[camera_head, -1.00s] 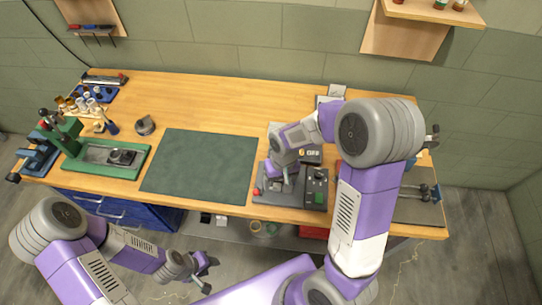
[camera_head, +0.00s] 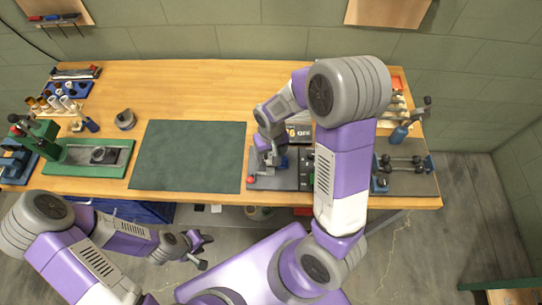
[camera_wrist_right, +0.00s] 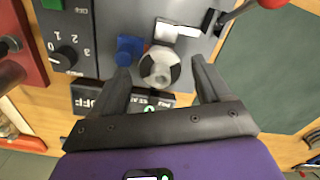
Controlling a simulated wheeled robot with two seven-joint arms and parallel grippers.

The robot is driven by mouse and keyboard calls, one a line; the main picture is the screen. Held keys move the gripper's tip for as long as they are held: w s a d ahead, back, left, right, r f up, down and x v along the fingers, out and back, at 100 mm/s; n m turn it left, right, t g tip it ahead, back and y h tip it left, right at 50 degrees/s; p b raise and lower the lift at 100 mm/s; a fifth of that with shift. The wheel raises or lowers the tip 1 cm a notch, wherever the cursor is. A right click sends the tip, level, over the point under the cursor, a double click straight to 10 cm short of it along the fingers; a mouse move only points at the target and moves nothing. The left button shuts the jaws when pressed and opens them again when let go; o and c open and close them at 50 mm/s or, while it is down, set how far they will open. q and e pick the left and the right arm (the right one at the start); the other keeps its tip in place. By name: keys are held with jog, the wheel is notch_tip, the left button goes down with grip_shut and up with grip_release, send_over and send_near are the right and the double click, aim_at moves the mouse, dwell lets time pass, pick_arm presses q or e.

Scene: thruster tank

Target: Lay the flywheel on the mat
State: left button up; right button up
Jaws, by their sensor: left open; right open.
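In the right wrist view, a round grey-and-black wheel with a pale hub, which looks like the flywheel (camera_wrist_right: 160,68), sits at the grey bench machine (camera_wrist_right: 100,22). My right gripper (camera_wrist_right: 160,72) is open, with its fingers on either side of the wheel; I cannot tell whether they touch it. In the head view my right gripper (camera_head: 272,152) is over the machine and largely hides the wheel. The dark green mat (camera_head: 188,155) lies flat and bare left of the machine. My left gripper (camera_head: 203,249) is open and empty, in front of the bench.
A green press (camera_head: 70,155) stands left of the mat. A small round grey item (camera_head: 126,119) lies behind it. A rack with dumbbell-like parts (camera_head: 405,178) is at the right. A blue block (camera_wrist_right: 128,50) and a red-knobbed lever (camera_wrist_right: 238,12) are close to the wheel. The back middle is clear.

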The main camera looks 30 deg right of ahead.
jog(key=shift+c, duration=0.3)
jog(key=shift+r, duration=0.15)
jog(key=c, duration=1.1)
